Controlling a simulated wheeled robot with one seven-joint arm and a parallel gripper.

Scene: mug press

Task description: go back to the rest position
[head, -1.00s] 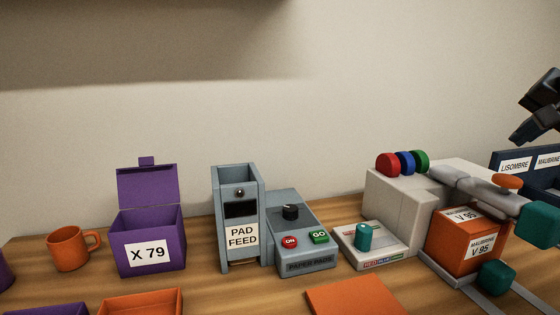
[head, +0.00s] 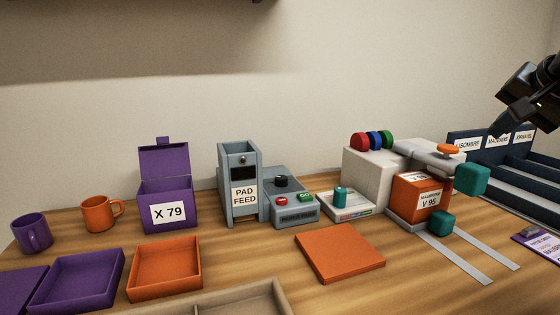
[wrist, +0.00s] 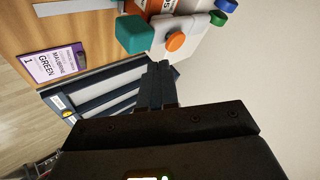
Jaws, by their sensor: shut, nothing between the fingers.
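My gripper (head: 502,130) is at the upper right in the head view, dark and raised above the navy labelled rack (head: 470,146). In the wrist view its fingers (wrist: 158,75) are together with nothing between them. The rack also shows in the wrist view (wrist: 95,88), beyond the fingers. The press (head: 370,170) stands to the left of the gripper, with an orange box (head: 410,190) labelled V 95 in it. The gripper is apart from the press and holds nothing.
Left of the press are the pad feed machine (head: 238,160), a purple lidded box (head: 165,190) marked X 79, an orange mug (head: 97,214) and a purple mug (head: 34,233). An orange pad (head: 340,252) and several trays lie in front. A dark shelf edge (head: 180,4) is overhead.

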